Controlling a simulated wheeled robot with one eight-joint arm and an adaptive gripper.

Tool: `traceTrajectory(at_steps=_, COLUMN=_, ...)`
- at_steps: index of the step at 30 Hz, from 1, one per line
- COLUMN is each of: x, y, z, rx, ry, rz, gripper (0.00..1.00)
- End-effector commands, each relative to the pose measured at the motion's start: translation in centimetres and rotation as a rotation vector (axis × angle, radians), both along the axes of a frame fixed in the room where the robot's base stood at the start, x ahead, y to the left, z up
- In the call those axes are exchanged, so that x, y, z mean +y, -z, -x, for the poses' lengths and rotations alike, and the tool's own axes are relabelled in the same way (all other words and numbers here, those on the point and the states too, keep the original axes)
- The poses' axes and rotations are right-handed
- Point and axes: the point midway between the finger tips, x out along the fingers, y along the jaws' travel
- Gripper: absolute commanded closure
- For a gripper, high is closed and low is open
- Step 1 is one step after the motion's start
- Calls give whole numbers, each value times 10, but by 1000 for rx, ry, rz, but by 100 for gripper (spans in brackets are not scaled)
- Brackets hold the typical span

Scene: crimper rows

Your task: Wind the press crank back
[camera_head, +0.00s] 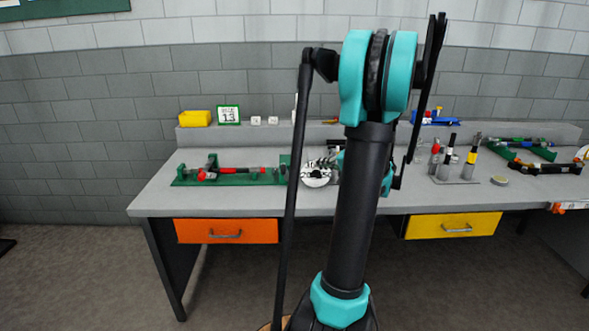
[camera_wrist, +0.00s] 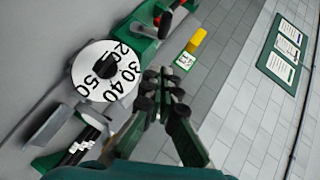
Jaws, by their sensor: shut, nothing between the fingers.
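A white dial (camera_wrist: 105,70) with black numbers and a dark hub shows large in the wrist view, left of my gripper. In the head view the dial (camera_head: 316,180) stands on the bench, partly hidden by my arm. My gripper (camera_wrist: 165,82) is shut and empty, with its fingertips right of the dial and apparently apart from it. In the head view my arm hides the gripper. I cannot make out the press crank for certain. A green fixture (camera_head: 185,180) with a red-handled tool (camera_head: 235,171) lies left of the dial; a red handle (camera_wrist: 164,21) also shows in the wrist view.
The grey bench (camera_head: 160,200) has an orange drawer (camera_head: 226,231) and a yellow drawer (camera_head: 453,226). A yellow bin (camera_head: 195,118) and a number card (camera_head: 229,115) stand on the back ledge. Several upright tools (camera_head: 450,155) stand right of my arm. The bench front left is bare.

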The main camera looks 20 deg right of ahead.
Motion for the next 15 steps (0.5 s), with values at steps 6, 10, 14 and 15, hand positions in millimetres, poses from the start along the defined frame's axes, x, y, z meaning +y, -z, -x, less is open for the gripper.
traceTrajectory(at_steps=6, x=5, y=4, z=-15, rx=-8, ry=1, rz=-6, gripper=100)
traceTrajectory(at_steps=10, x=15, y=12, z=-35, rx=-6, ry=0, rz=-6, gripper=100)
traceTrajectory(at_steps=14, x=27, y=21, z=-57, rx=-6, ry=-1, rz=-5, gripper=100)
traceTrajectory(at_steps=15, x=30, y=24, z=-63, rx=-5, ry=-1, rz=-5, gripper=100)
